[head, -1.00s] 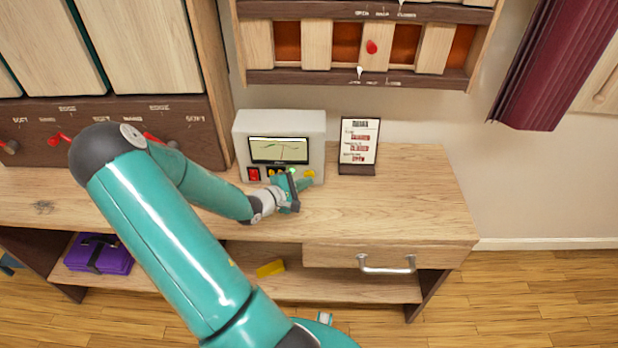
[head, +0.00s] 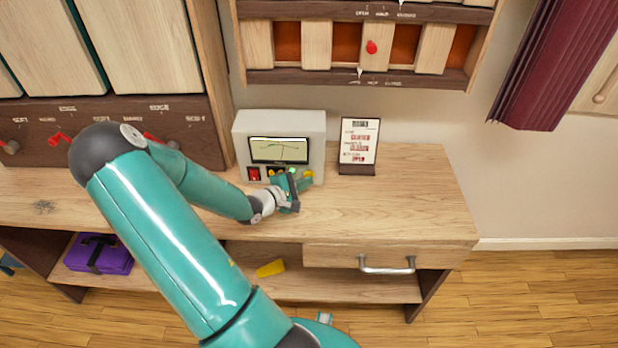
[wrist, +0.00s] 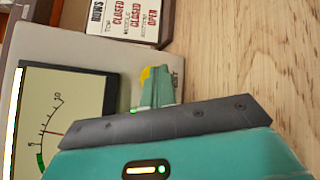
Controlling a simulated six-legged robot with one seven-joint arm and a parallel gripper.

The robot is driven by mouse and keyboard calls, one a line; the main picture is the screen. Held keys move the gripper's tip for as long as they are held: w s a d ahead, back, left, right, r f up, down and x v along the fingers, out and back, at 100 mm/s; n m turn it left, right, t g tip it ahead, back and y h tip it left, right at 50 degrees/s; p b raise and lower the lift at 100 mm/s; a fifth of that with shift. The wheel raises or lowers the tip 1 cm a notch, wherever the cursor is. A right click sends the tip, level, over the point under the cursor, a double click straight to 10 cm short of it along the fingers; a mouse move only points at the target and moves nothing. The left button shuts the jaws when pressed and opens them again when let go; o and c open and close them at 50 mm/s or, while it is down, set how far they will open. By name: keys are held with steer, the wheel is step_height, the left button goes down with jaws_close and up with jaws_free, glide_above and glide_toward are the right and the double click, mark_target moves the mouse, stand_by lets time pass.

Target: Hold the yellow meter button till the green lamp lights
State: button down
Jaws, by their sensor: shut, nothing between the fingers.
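The pale meter box (head: 316,132) stands on the bench with a dial screen (head: 280,150) on its front. My gripper (head: 306,182) is shut and empty at the right of its front panel. The yellow button (head: 310,175) shows at the fingertips; in the wrist view the yellow button (wrist: 146,74) is partly hidden behind the teal fingers (wrist: 157,82), which seem to touch it. How far it is pressed I cannot tell. A bright green spot, apparently the lamp (head: 292,170), shows beside my gripper. The dial (wrist: 55,115) has a thin needle and a green band.
A red switch (head: 254,174) sits at the panel's left. A small sign (head: 359,143) stands right of the meter. The bench top (head: 410,200) is clear to the right. A purple bundle (head: 98,254) and a yellow object (head: 270,268) lie on the shelf below.

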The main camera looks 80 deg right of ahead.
steer(key=shift+s+a, duration=0.2)
steer(key=shift+a, duration=0.7)
steer(key=shift+s+a, duration=0.2)
steer(key=shift+a, duration=0.6)
steer(key=shift+s+a, duration=0.15)
steer(key=shift+a, duration=0.7)
steer(key=shift+s+a, duration=0.2)
steer(key=shift+a, duration=0.6)
